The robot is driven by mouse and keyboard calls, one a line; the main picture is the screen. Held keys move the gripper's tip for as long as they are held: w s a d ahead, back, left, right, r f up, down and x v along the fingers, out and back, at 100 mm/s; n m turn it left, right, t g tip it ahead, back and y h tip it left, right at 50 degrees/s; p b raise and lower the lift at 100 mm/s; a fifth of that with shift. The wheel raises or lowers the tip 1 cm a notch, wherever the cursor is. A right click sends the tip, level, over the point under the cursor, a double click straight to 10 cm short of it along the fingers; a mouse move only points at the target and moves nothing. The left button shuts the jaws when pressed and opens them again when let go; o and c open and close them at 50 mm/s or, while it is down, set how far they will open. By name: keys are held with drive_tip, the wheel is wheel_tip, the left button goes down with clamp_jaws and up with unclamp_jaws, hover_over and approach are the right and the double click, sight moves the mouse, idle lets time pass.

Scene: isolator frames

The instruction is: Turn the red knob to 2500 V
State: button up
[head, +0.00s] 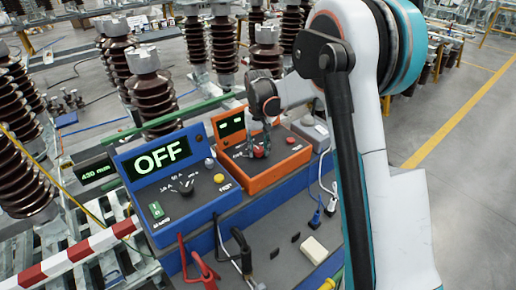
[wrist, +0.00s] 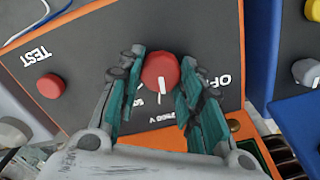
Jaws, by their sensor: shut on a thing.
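The red knob (wrist: 160,68) sits on the dark face of an orange box (head: 279,183). In the wrist view my gripper (wrist: 162,80) has a teal finger on each side of it and is shut on it. The white mark on the knob points down in that view, toward a small voltage label (wrist: 157,119) that I cannot read fully. The OFF label (wrist: 231,88) is to the right, partly behind a finger. In the head view the knob (head: 259,152) shows beneath my gripper (head: 259,142).
A red TEST button (wrist: 51,86) is on the same panel. A blue box (head: 205,200) with a display reading OFF stands to the left in the head view. Cables and a white block (head: 313,249) lie on the dark bench in front. Brown insulators (head: 149,87) stand behind.

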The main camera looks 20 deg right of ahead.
sight(258, 148)
drive_tip(key=shift+m, duration=0.8)
drive_tip(key=o, duration=1.1)
drive_tip(key=shift+c, duration=0.2)
wheel_tip(258, 148, up, 12)
